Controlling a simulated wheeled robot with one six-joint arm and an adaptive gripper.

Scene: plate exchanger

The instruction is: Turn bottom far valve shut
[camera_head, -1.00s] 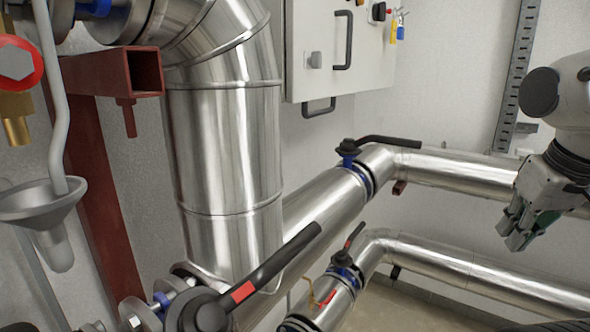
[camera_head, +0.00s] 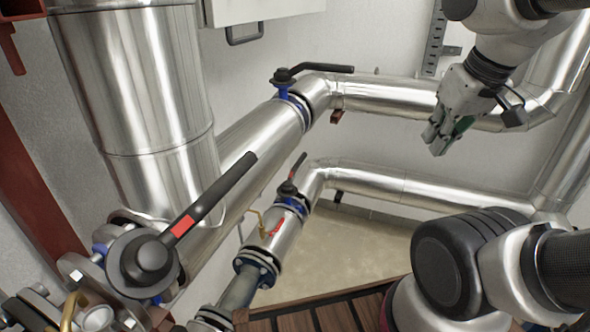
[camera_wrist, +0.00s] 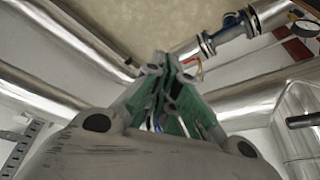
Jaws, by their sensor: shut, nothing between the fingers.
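The bottom far valve (camera_head: 289,196) sits on the lower of the two silver pipes, near its bend, in the head view. It has a blue body and a short-looking dark lever (camera_head: 298,166) with a red band, tilted up and right. A blue valve body (camera_wrist: 232,24) on a pipe shows at the top of the wrist view; its lever is not clear there. My gripper (camera_head: 436,140) is shut and empty, in front of the upper pipe and to the right of the valve, apart from it. Its green-padded fingers (camera_wrist: 163,70) meet in the wrist view.
An upper far valve (camera_head: 287,92) has a black lever lying to the right along its pipe. A large near valve (camera_head: 146,258) has a long black lever pointing up right. Wooden slats (camera_head: 318,318) lie at the bottom. Open floor (camera_head: 365,240) shows below the lower pipe.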

